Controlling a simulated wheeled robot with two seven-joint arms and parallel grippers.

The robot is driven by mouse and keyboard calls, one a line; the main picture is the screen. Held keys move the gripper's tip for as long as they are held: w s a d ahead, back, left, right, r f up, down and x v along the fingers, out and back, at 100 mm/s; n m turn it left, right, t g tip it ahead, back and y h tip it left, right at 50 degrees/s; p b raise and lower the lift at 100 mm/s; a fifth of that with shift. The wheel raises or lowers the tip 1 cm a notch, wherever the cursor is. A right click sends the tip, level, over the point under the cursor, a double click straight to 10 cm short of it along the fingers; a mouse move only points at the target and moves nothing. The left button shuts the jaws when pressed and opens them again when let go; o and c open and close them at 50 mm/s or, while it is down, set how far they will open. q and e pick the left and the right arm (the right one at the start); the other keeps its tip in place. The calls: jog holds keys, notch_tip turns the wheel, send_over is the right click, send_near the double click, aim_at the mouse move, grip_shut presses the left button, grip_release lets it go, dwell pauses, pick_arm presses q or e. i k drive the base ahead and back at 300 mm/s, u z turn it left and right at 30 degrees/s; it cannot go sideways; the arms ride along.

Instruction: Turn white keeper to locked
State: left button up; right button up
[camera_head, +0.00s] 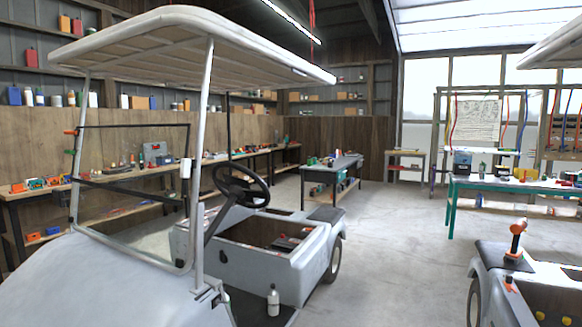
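A white golf cart (60,285) with a white roof (190,40) on thin posts fills the left of the head view. A small white upright piece (186,168) sits at the right side of the black windshield frame (135,125); I cannot tell for sure that it is the keeper, nor whether it is locked. A small pale bracket (209,294) is at the foot of the near roof post (201,130). An orange clip (71,132) and a green clip (70,151) are on the far left post. Neither of my grippers is in view.
A grey bottle (273,300) stands on the cart's dark floor. A second cart (545,285) with an orange-topped lever (516,238) is at the right edge. Workbenches (333,165) line the back. The concrete floor (400,260) between the carts is clear.

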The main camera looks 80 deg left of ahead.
aim_at(186, 165)
jog(key=u, duration=3.4)
jog(key=i, duration=0.7)
